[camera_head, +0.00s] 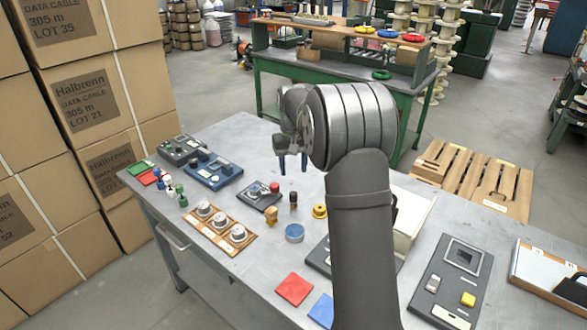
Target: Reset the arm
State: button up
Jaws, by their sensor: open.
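My arm rises from the bottom middle of the head view, and its wrist is bent over the table. My gripper (293,163) points down at the wrist's left side, with two dark fingers apart and nothing seen between them. It hangs above the grey metal table (262,268), over the area with the small dark block (293,200) and the wooden figure (271,216). Part of the table and some things on it are hidden behind my arm.
A blue round tin (294,233), a red square (294,289) and a dark panel (452,280) lie nearer. Stacked cartons (95,100) stand at left. A pallet (474,180) is beyond the table.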

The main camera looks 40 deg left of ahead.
aim_at(294, 194)
notch_tip(294, 194, down, 12)
jog(key=shift+r, duration=1.75)
jog(key=shift+f, duration=0.15)
